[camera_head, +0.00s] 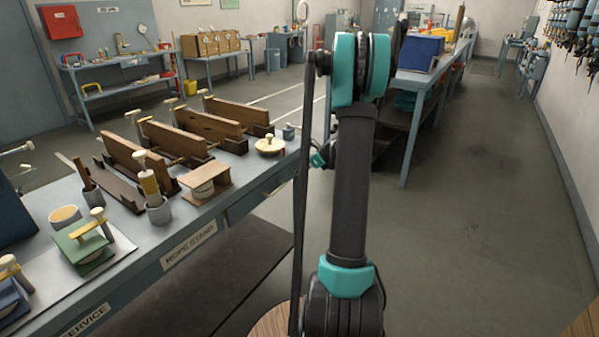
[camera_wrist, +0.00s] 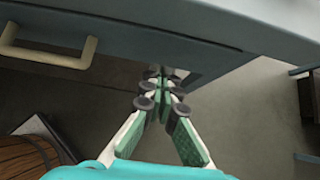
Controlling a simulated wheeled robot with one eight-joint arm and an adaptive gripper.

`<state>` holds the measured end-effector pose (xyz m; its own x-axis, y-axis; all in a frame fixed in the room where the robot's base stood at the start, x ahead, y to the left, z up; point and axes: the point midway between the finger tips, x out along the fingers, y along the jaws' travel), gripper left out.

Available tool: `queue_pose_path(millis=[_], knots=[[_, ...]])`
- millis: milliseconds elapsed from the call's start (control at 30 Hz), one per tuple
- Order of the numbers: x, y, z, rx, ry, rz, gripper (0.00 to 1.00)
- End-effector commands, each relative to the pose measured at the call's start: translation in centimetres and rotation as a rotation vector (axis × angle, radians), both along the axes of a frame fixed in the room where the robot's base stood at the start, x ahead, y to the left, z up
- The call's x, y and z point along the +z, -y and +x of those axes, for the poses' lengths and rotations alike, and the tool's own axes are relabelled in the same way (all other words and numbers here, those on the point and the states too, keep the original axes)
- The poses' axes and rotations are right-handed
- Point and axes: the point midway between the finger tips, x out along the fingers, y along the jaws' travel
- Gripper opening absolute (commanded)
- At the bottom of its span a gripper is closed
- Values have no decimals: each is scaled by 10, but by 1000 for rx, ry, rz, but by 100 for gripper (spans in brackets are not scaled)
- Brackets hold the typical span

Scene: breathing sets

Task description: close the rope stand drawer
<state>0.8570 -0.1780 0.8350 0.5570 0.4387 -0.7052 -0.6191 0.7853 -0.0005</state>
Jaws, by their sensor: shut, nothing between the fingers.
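The rope stand bench (camera_head: 175,222) runs along the left in the head view, with a ROPE STAND label (camera_head: 189,246) on its front edge. A blue-grey drawer front (camera_head: 258,190) shows under the bench top, right of the label; how far it stands out is unclear. In the wrist view, the drawer front (camera_wrist: 120,38) crosses the top, with a beige bar handle (camera_wrist: 45,55) at left. My gripper (camera_wrist: 160,82) is shut and empty, its fingertips close to the drawer front's lower edge, right of the handle. Contact cannot be told. In the head view my arm mostly hides the gripper.
Wooden frames (camera_head: 180,142) and small stamp-like tools stand on the bench. A wooden barrel (camera_wrist: 25,158) is at lower left in the wrist view. Another bench (camera_head: 420,75) stands beyond my arm. Floor (camera_head: 480,220) to the right is clear.

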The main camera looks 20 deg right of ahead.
Motion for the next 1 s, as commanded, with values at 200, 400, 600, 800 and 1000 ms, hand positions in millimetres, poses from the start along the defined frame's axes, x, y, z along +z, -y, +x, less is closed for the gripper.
queue_pose_path(millis=[200,400,600,800,1000], knots=[[23,21,-25,-1,-3,-2,0],[50,39,-47,-2,-4,-3,0],[66,49,-60,0,-5,-4,0],[70,50,-63,4,-4,-6,0],[69,13,-85,163,36,-148,0]])
